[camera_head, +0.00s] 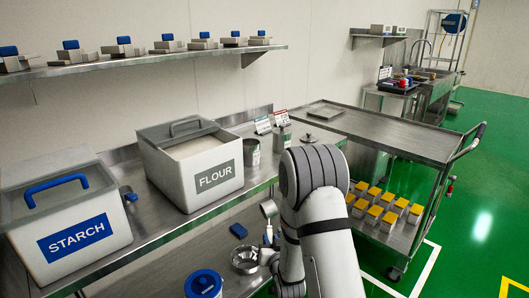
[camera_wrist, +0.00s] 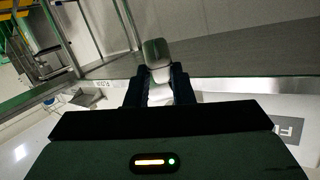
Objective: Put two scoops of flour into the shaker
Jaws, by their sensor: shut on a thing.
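The flour bin (camera_head: 214,180) is a white box labelled FLOUR on the steel bench, with pale contents visible under its grey-handled top. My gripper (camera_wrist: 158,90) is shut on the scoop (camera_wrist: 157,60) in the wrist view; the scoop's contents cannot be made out. My arm mostly hides the gripper in the head view. A steel canister (camera_head: 283,137), possibly the shaker, stands right of the bin behind my arm, with a round metal lid (camera_head: 309,138) beside it.
The starch bin (camera_head: 75,240) with a blue handle stands at left. A small tin (camera_head: 252,153) is beside the flour bin. A metal bowl (camera_head: 245,261) and a blue-lidded container (camera_head: 204,284) are at the front. A cart (camera_head: 385,133) with yellow-topped boxes stands at right.

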